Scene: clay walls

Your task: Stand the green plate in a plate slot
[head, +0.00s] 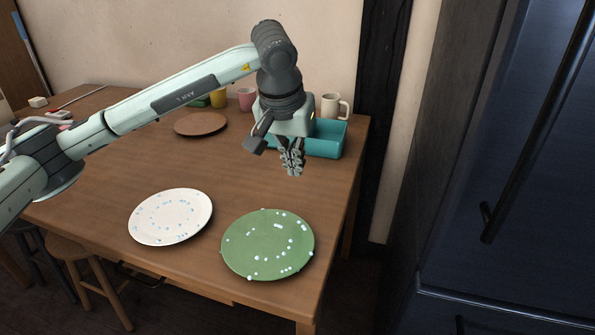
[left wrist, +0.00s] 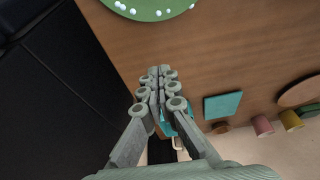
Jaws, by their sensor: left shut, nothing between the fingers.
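The green plate (head: 268,250) with white dots lies flat near the table's front right corner. Part of it also shows at the top of the left wrist view (left wrist: 150,8). My left gripper (head: 292,172) is shut and empty, pointing down above the table, behind the plate and apart from it. A teal open container (head: 328,140) stands behind the gripper, partly hidden by it. In the left wrist view my fingers (left wrist: 160,72) are together. I cannot make out a plate slot. My right gripper is not in view.
A white speckled plate (head: 170,217) lies left of the green one. A brown plate (head: 200,124) lies farther back. A pink mug (head: 246,98), a yellow mug (head: 218,98) and a cream mug (head: 335,106) stand near the wall. The table's middle is clear. Stools (head: 90,272) stand in front.

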